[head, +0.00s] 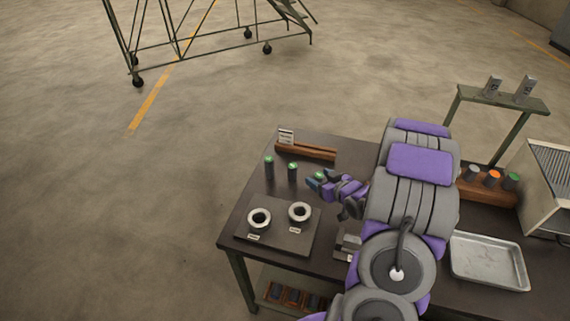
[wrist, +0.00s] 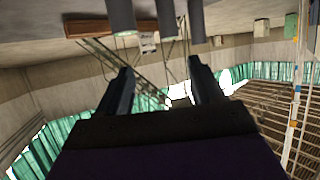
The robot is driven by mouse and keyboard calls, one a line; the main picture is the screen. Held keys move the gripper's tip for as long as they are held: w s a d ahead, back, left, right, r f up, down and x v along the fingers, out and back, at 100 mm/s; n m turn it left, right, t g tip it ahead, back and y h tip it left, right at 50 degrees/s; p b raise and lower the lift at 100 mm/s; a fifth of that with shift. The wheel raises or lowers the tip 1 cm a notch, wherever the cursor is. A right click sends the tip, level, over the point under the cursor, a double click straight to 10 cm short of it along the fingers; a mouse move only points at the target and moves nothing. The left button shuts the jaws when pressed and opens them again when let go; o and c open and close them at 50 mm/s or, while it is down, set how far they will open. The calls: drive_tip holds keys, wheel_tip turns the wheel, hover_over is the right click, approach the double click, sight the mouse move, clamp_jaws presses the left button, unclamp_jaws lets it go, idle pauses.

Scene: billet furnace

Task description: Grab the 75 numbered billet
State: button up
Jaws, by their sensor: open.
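Several dark grey cylindrical billets with green tops stand upright on the table's left part: one at the left (head: 269,168), one in the middle (head: 292,173) and one at the right (head: 316,179). The right one is close to my gripper (head: 328,184) and partly hidden by it. In the wrist view, which looks inverted, three grey cylinders (wrist: 166,20) hang in from the top edge. There my open gripper (wrist: 160,85) has its two fingers apart with nothing between them. I cannot read any number on the billets, so I cannot tell which is 75.
A dark plate (head: 272,238) with two pale rings lies in front of the billets. A wooden rack (head: 308,152) with a label card is behind. My arm covers the table's middle. At right are a metal tray (head: 487,262), coloured-top cylinders (head: 493,178) and a shelf (head: 508,100) with two marked blocks.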

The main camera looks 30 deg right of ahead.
drive_tip(key=b, duration=0.1)
approach(292, 168)
drive_tip(key=w+d+f, duration=0.1)
drive_tip(key=w, duration=0.1)
drive_tip(key=w+f+b, duration=0.1)
drive_tip(key=w, duration=0.1)
drive_tip(key=w+d+f, duration=0.1)
drive_tip(key=w, duration=0.2)
drive_tip(key=shift+d+f+b, duration=0.1)
drive_tip(key=shift+d+b, duration=0.25)
drive_tip(key=shift+w+a, duration=0.3)
drive_tip(key=shift+a, duration=0.25)
drive_tip(key=shift+w+a, duration=0.25)
drive_tip(key=shift+a, duration=0.3)
drive_tip(key=shift+w+a+f+b, duration=0.2)
drive_tip(key=shift+w+b, duration=0.05)
drive_tip(key=shift+b, duration=0.2)
drive_tip(key=x, duration=0.2)
drive_tip(key=b+x, duration=0.1)
drive_tip(key=x, duration=0.1)
drive_tip(key=shift+s+d+f, duration=0.15)
drive_tip(key=shift+d+f, duration=0.15)
drive_tip(key=shift+d, duration=0.25)
drive_tip(key=shift+r, duration=0.1)
drive_tip(key=shift+a+r, duration=0.1)
drive_tip(key=shift+a, duration=0.25)
drive_tip(key=c, duration=0.5)
drive_tip(key=shift+d, duration=0.25)
clamp_jaws()
